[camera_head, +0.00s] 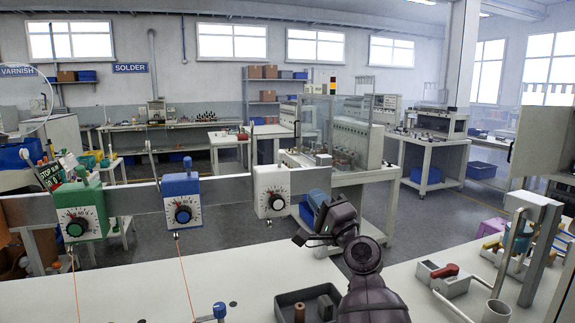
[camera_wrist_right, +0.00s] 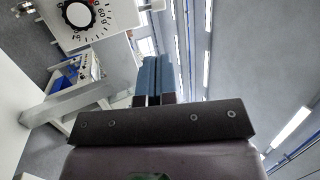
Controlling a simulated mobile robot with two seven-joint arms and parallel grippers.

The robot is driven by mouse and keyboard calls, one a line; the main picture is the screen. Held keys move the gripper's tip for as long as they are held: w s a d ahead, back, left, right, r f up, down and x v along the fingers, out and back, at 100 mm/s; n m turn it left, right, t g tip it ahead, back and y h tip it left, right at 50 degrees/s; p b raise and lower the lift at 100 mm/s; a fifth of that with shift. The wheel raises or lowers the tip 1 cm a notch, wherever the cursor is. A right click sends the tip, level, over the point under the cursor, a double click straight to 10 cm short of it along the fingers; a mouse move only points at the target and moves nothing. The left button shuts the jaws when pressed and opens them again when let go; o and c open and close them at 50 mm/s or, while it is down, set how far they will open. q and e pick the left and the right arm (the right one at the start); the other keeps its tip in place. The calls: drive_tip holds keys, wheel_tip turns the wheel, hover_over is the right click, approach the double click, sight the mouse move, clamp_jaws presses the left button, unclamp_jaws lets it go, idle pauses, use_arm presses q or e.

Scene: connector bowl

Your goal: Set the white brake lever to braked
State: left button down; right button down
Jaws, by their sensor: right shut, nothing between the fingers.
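The white dial unit (camera_head: 270,192) hangs at the right of the grey rail, with a black knob on its numbered face. A thin upright rod (camera_head: 252,146) rises at its upper left. I cannot tell for sure which part is its brake lever, or how that lever is set. My right gripper (camera_head: 312,203) is shut and empty, just right of the white unit and apart from it in the picture. In the right wrist view, its blue fingers (camera_wrist_right: 156,78) are together and the white unit (camera_wrist_right: 105,22) is at upper left. My left gripper is not in view.
A blue unit (camera_head: 182,189) and a green unit (camera_head: 78,199) hang further left on the rail (camera_head: 137,199). Below are a white table (camera_head: 150,285), a dark tray (camera_head: 286,298) and a bin with a red-handled part (camera_head: 445,272). A grey post (camera_head: 540,255) stands at right.

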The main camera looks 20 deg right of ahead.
drive_tip(key=b, duration=0.2)
approach(283, 156)
drive_tip(key=x, duration=0.7)
drive_tip(key=shift+w+f, duration=0.1)
drive_tip(key=shift+w, duration=0.15)
idle(0.5)
